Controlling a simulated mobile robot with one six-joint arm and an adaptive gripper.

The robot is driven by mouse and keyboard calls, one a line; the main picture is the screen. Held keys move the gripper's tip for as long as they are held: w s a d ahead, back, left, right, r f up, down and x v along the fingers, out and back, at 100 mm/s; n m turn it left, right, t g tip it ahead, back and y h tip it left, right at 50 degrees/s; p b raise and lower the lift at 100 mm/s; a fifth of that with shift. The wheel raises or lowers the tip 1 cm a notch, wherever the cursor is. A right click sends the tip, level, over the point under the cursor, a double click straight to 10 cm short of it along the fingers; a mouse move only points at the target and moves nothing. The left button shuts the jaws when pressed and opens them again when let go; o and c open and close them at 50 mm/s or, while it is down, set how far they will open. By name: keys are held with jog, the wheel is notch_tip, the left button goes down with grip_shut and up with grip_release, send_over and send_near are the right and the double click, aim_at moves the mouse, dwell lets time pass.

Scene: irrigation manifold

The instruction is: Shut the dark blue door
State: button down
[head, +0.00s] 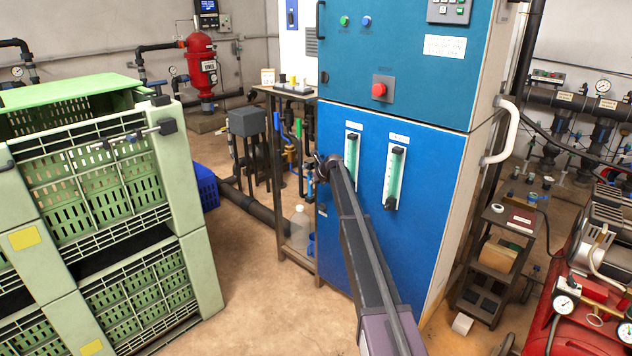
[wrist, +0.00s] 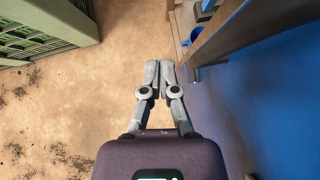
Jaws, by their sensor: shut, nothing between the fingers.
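The blue lower door (head: 425,233) is the darker of two blue panels on a tall cabinet. It carries two clear flow gauges. It looks roughly flush with the panel above; I cannot tell whether it stands slightly open. In the wrist view its blue face (wrist: 285,110) fills the right side. My gripper (head: 325,166) is at the door's left edge in the head view, partly hidden by my arm. In the wrist view my gripper (wrist: 159,78) is shut and empty, just left of the blue face. I cannot tell whether it touches the door.
The teal upper panel (head: 408,85) has a red button. Green crates (head: 110,235) stand at the left, with bare floor (head: 250,285) between. A metal stand (head: 277,180) is behind the door's left edge. A small cart (head: 500,265) and red compressor (head: 560,325) are at the right.

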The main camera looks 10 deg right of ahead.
jog(key=s+a+r+p, duration=0.6)
jog(key=r+p, duration=0.1)
jog(key=shift+s, duration=0.4)
jog(key=shift+a+r, duration=0.1)
jog(key=shift+s, duration=0.1)
jog(key=s+d+f+n+g+h, duration=0.1)
jog(key=s+f+n+g+h, duration=0.2)
jog(key=s+n, duration=1.9)
jog(key=s+d+f+n+g+h, duration=0.15)
jog(key=s+n+g, duration=0.5)
jog(key=s, duration=2.95)
notch_tip(320, 180, up, 12)
jog(key=n+t+p, duration=0.1)
jog(key=n+p, duration=0.1)
jog(key=p, duration=1)
jog(key=shift+s+t+p, duration=0.2)
jog(key=shift+t+p, duration=0.15)
jog(key=shift+p, duration=0.05)
jog(key=shift+d, duration=0.1)
